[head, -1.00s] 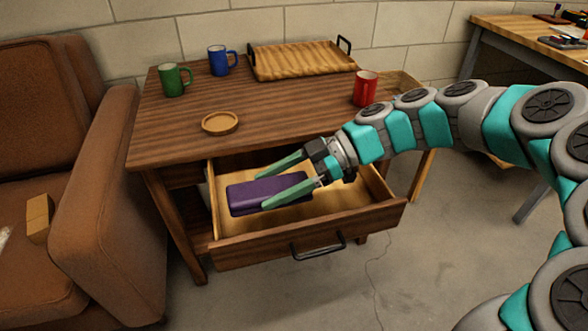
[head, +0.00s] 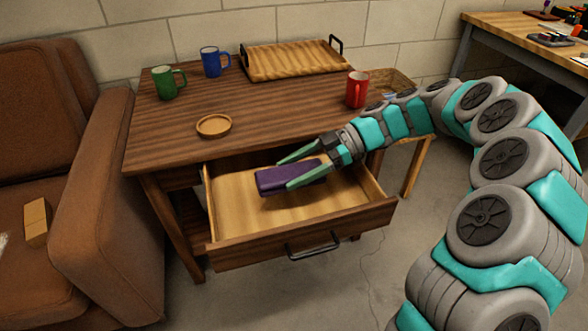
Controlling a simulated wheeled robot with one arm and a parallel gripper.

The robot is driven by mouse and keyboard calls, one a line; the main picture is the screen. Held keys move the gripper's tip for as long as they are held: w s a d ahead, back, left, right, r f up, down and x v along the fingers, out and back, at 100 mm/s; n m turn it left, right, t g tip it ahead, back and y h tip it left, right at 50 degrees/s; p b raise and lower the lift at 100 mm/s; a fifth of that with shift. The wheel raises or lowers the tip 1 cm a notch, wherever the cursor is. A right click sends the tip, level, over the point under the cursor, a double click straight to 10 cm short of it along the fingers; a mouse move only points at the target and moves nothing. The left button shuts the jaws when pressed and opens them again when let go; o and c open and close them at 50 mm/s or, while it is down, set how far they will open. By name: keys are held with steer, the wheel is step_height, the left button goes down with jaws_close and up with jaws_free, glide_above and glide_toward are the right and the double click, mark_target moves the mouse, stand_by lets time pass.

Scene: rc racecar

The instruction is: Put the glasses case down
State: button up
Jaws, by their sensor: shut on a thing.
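The glasses case (head: 272,181) is a purple, rounded oblong box. It is in the upper middle of the open drawer (head: 232,205) of the wooden table, in the head view. My gripper (head: 284,172) has its two green fingers on either side of the case and is shut on it. The case looks slightly tilted and at or a little above the drawer floor; I cannot tell whether it touches. The near finger hides part of its right end.
The brown armchair (head: 100,190) stands left. The drawer's front and left floor are bare.

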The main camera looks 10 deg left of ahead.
steer(key=shift+f, duration=0.2)
steer(key=shift+f+b, duration=0.65)
steer(key=shift+b, duration=0.65)
steer(key=o, duration=1.4)
steer(key=shift+r, duration=0.15)
steer(key=r+p, duration=0.1)
steer(key=p, duration=0.2)
steer(key=shift+r, duration=0.25)
steer(key=shift+w+d+f+b, duration=0.1)
steer(key=shift+w+d+b, duration=0.1)
steer(key=shift+d+b, duration=0.1)
steer(key=shift+b+v, duration=0.65)
steer(key=shift+v, duration=4.95)
